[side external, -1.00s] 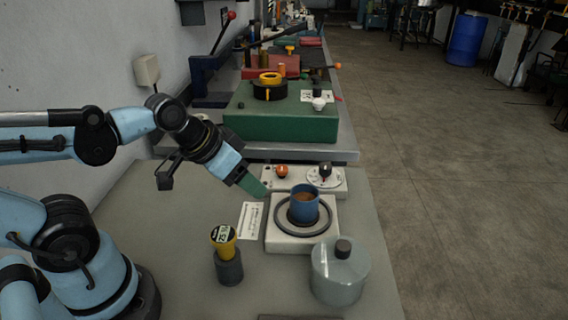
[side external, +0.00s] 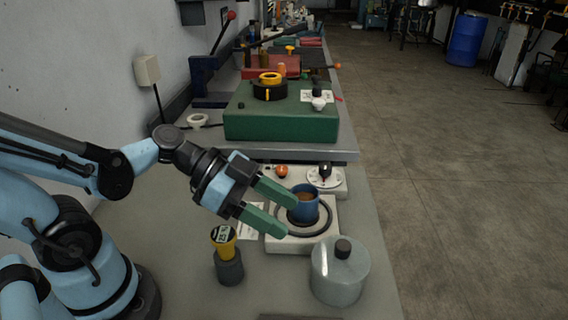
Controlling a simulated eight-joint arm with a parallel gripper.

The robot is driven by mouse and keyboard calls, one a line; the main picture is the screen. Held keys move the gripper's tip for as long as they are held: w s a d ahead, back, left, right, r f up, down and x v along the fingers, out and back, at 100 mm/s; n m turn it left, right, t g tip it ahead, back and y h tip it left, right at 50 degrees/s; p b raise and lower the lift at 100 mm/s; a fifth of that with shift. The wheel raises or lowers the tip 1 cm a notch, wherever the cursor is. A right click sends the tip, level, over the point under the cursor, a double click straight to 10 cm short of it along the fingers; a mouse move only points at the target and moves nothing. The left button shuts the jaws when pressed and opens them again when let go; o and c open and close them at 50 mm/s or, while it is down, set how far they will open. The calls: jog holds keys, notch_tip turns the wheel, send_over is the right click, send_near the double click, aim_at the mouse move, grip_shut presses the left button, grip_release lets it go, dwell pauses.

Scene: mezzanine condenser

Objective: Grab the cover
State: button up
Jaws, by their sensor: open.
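The cover (side external: 340,274) looks to be the clear, glassy dome with a black knob (side external: 343,247) on top. It stands upright on the bench near its front right edge. My gripper (side external: 284,215) has two green fingers spread apart with nothing between them. It is above and to the left of the cover, in front of a blue cup (side external: 304,206) of brown contents. The cup stands on a ring on the white hot plate (side external: 277,242). The fingers hide part of the plate and of a paper label; whether they touch the cup cannot be told.
A yellow-topped tool in a dark holder (side external: 229,266) stands left of the cover. The plate's control panel (side external: 338,190) has an orange and a black knob. A green box (side external: 281,124) stands behind. The bench (side external: 180,235) is clear at left; its edge is close right of the cover.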

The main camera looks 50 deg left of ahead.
aim_at(339, 243)
jog(key=x, duration=0.5)
jog(key=shift+w+d+f, duration=0.1)
jog(key=shift+w+d, duration=0.05)
jog(key=shift+d, duration=0.1)
jog(key=shift+w+x, duration=0.25)
jog(key=shift+x, duration=2.1)
jog(key=shift+w, duration=0.1)
grip_shut()
